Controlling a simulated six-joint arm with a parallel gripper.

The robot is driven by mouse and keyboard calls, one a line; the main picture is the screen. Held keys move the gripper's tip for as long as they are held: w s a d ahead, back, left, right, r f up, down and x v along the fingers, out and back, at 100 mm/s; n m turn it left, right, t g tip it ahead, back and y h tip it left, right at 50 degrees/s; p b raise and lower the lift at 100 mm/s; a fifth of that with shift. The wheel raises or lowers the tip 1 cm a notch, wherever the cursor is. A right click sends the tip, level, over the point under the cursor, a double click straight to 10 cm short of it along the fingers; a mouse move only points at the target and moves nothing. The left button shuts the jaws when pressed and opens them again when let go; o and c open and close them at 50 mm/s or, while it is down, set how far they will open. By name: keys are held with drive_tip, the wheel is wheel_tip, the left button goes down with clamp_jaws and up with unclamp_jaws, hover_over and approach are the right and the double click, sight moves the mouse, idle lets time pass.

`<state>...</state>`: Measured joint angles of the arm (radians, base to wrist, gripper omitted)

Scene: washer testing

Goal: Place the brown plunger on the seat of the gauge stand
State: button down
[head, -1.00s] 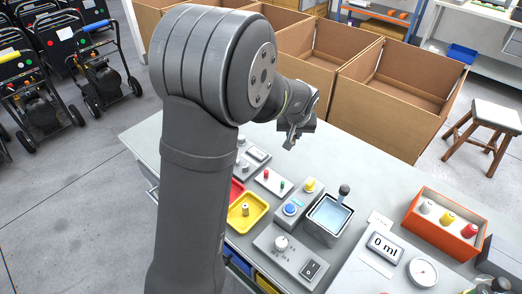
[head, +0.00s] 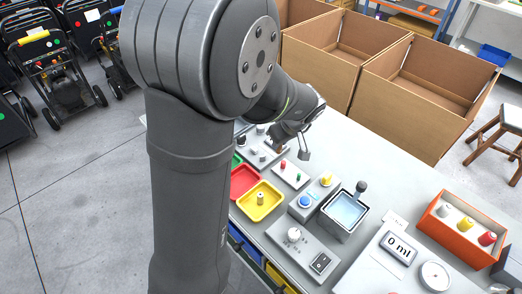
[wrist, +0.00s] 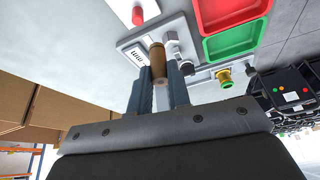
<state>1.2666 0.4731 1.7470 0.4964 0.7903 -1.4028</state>
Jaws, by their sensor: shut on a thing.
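The brown plunger (wrist: 157,62) shows in the wrist view as a short brown cylinder between the two fingers of my gripper (wrist: 157,82). My gripper is shut on it. The gauge stand (wrist: 137,52) is a pale block with a small display, just past the plunger's far end. The plunger's end overlaps the stand in the picture, and I cannot tell whether they touch. The seat is not clearly visible. In the head view my gripper (head: 290,143) is over the far left part of the bench, and the plunger is too small to make out.
Red (head: 243,181) and yellow (head: 260,203) trays lie nearby, with a green tray (wrist: 235,38) beside the red one. A brass-coloured fitting (wrist: 224,76) is right of the stand in the wrist view. A water bath (head: 346,210) and orange box (head: 445,220) stand further right.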

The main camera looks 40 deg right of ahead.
drive_tip(key=w+f, duration=0.1)
drive_tip(key=w, duration=0.1)
drive_tip(key=w+f, duration=0.2)
drive_tip(key=w, duration=0.1)
drive_tip(key=w+f, duration=0.2)
drive_tip(key=w, duration=0.1)
drive_tip(key=shift+a, duration=0.25)
drive_tip(key=shift+s+f, duration=0.1)
drive_tip(key=shift+f, duration=1.8)
drive_tip(key=shift+f, duration=0.15)
drive_tip(key=c, duration=1.3)
unclamp_jaws()
drive_tip(key=shift+c, duration=0.2)
drive_tip(key=v, duration=1.2)
